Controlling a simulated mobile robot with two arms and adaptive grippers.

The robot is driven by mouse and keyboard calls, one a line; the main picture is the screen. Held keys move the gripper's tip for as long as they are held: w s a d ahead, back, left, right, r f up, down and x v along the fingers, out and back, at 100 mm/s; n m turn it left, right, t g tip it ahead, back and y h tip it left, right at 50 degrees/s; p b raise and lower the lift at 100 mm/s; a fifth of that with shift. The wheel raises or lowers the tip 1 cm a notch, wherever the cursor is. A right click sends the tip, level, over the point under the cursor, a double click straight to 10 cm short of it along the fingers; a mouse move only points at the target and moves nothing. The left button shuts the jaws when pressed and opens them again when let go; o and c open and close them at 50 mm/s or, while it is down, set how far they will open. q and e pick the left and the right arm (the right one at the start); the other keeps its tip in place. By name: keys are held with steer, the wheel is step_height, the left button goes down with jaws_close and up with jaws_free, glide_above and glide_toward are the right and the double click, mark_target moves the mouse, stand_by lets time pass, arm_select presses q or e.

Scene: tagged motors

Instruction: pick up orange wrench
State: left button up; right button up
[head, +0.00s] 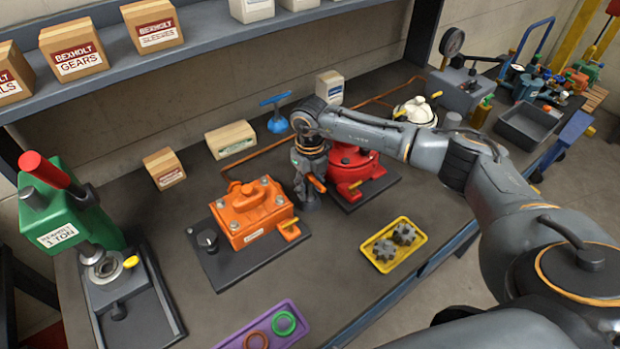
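My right gripper (309,199) points down at the middle of the workbench, between the orange motor and the red motor. A small orange bar (317,184) shows right at its fingers and may be the orange wrench. The fingers and the arm hide most of that spot. I cannot tell whether the fingers are shut on the bar or only beside it. No other clear wrench shape shows on the bench. My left gripper is not in view.
The orange motor (252,218) stands close on the left and the red motor (352,172) close on the right. A yellow tray (372,259) with gears and a purple tray (236,340) with rings lie in front. A green press (72,205) stands at the left. A blue valve (277,124) stands behind.

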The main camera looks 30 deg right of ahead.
steer(key=shift+f, duration=0.1)
jaws_close()
stand_by(0.4)
steer(key=shift+r+b, duration=0.65)
steer(key=shift+b, duration=0.15)
steer(key=s+a+r+b, duration=0.1)
steer(key=s+r+b, duration=0.5)
steer(key=s+r, duration=0.5)
steer(key=s, duration=0.3)
steer(key=shift+a+r, duration=0.3)
steer(key=shift+r, duration=0.1)
